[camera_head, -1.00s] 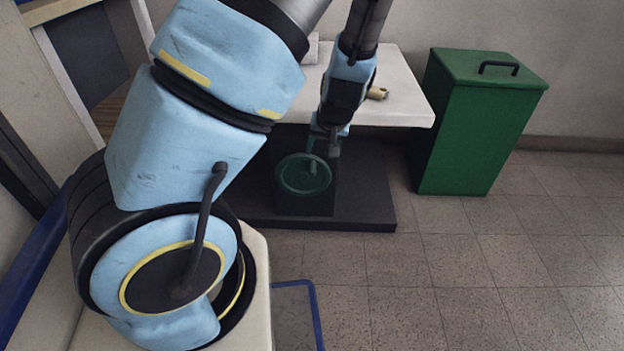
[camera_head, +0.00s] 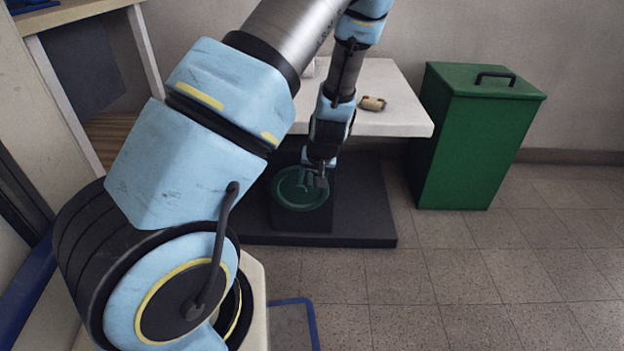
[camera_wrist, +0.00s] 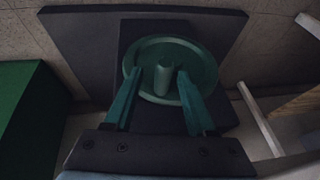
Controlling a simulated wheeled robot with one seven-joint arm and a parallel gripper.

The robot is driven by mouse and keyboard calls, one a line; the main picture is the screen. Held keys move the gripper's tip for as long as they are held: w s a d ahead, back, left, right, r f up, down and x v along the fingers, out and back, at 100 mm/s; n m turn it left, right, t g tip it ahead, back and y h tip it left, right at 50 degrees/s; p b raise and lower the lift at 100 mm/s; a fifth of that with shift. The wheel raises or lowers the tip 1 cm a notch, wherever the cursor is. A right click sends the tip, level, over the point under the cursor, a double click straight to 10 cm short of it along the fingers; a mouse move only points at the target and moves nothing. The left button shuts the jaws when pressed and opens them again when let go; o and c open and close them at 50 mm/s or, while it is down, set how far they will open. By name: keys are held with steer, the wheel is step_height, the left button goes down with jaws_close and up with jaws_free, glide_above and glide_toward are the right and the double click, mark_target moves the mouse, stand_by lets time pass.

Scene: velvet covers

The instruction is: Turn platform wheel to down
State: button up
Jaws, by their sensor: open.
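I cannot tell whether the fingers touch the wheel.
A dark base plate (camera_head: 365,225) lies on the floor under the platform. A small tan object (camera_head: 373,103) lies on the platform top. A green lidded bin (camera_head: 470,140) stands to the right. A blue-edged thing (camera_head: 293,325) is at the bottom. The tiled floor at right is clear.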

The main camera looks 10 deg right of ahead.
jaws_close()
steer(key=shift+d, duration=0.1)
steer(key=shift+d, duration=0.15)
stand_by(1.0)
